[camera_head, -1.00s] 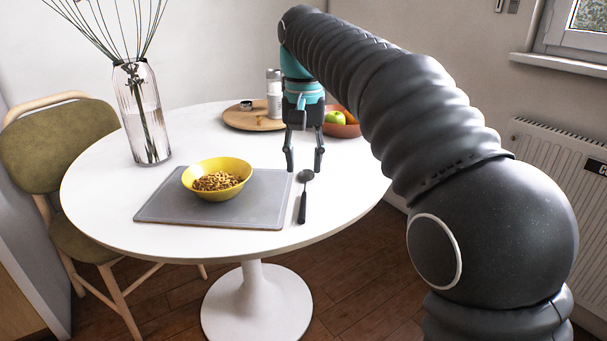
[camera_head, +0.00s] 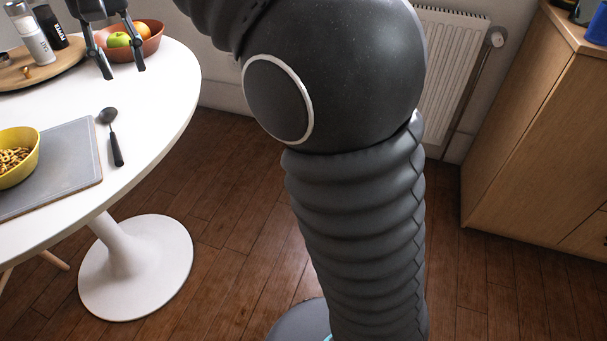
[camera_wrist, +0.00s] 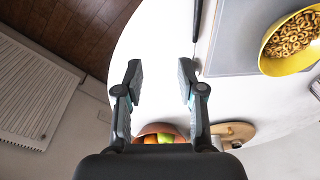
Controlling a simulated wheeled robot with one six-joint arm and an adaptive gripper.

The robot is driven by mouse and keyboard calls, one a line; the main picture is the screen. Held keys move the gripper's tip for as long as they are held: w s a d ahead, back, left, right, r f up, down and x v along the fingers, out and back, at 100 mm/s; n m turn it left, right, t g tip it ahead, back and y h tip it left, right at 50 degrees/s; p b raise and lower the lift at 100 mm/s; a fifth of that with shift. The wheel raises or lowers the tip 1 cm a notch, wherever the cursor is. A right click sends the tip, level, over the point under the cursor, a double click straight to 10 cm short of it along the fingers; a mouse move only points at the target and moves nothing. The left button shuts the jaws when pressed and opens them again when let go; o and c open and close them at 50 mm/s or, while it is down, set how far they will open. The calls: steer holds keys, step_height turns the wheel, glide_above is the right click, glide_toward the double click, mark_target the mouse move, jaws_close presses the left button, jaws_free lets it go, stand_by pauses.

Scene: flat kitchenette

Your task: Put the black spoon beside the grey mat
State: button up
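The black spoon (camera_head: 116,150) lies flat on the white round table, just right of the grey mat (camera_head: 82,165), with a narrow strip of table between them. Its handle points toward the table's near edge. In the wrist view the spoon's handle (camera_wrist: 197,18) shows beside the mat (camera_wrist: 232,45); its bowl end is partly hidden by a finger. My gripper (camera_head: 123,73) is open and empty, above the table and beyond the spoon's bowl, not touching it. Its two spread fingers also show in the wrist view (camera_wrist: 158,75).
A yellow bowl of cereal rings (camera_head: 18,160) stands on the mat. Behind my gripper are a terracotta fruit bowl (camera_head: 150,42) and a round wooden board (camera_head: 20,78) with shakers. A radiator (camera_head: 450,75) and a wooden cabinet (camera_head: 530,130) stand to the right.

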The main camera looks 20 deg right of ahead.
steer(key=s+d+f+m+t, duration=0.1)
steer(key=s+d+f, duration=0.1)
steer(key=s+d, duration=0.35)
steer(key=s+d+f+t, duration=0.1)
steer(key=s+d+f, duration=0.2)
steer(key=d, duration=0.6)
steer(key=s+d+f+m+t, duration=0.1)
steer(key=s+d+f+t, duration=0.1)
steer(key=s+d+f, duration=0.7)
steer(key=s+f, duration=0.3)
steer(key=f, duration=0.1)
steer(key=shift+d+f+t, duration=0.35)
steer(key=shift+f+t, duration=0.05)
steer(key=shift+s, duration=0.1)
